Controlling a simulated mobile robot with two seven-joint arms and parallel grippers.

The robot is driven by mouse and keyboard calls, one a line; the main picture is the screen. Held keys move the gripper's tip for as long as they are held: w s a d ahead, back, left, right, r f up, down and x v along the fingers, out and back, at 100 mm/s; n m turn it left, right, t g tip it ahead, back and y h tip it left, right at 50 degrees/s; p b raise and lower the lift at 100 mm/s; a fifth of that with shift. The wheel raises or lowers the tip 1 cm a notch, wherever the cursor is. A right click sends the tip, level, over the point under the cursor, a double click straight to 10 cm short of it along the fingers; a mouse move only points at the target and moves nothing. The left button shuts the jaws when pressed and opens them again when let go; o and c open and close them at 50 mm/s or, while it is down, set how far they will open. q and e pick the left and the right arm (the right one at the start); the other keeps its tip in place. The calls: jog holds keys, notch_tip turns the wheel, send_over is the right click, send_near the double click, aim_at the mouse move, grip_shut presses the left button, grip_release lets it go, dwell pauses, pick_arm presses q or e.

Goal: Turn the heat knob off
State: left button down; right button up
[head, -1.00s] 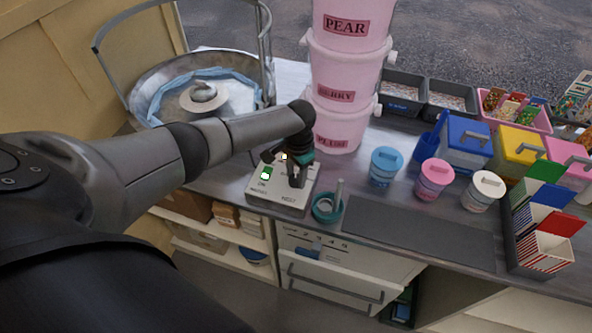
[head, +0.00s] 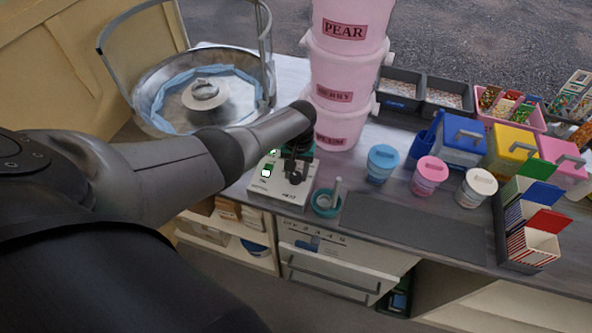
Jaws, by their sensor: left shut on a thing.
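The control box (head: 280,196) is a pale box on the steel counter, left of the middle of the head view. A lit green switch (head: 266,172) is on its left side. The dark heat knob (head: 294,177) is on its right side, partly covered by my gripper. My left gripper (head: 294,164) reaches down over the box from behind and is shut on the heat knob. The fingers and knob are both dark, so the knob's pointing direction is hard to read. My right gripper is not in view.
A metal floss pan (head: 143,96) stands behind left. Stacked pink tubs (head: 338,128) rise close behind my left gripper. A teal dish (head: 325,205) with an upright stick sits right of the box. A dark mat (head: 415,228) lies clear farther right.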

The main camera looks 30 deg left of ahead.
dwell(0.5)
pick_arm(q)
jog(key=shift+c, duration=1.9)
grip_release()
notch_tip(320, 180, up, 8)
jog(key=p, duration=0.3)
jog(key=shift+w+d+p, duration=0.15)
jog(key=shift+p, duration=0.25)
notch_tip(320, 180, up, 7)
send_over(297, 175)
jog(key=shift+w+d+r+p, duration=0.1)
jog(key=shift+w+d+p, duration=0.1)
jog(key=shift+p, duration=0.2)
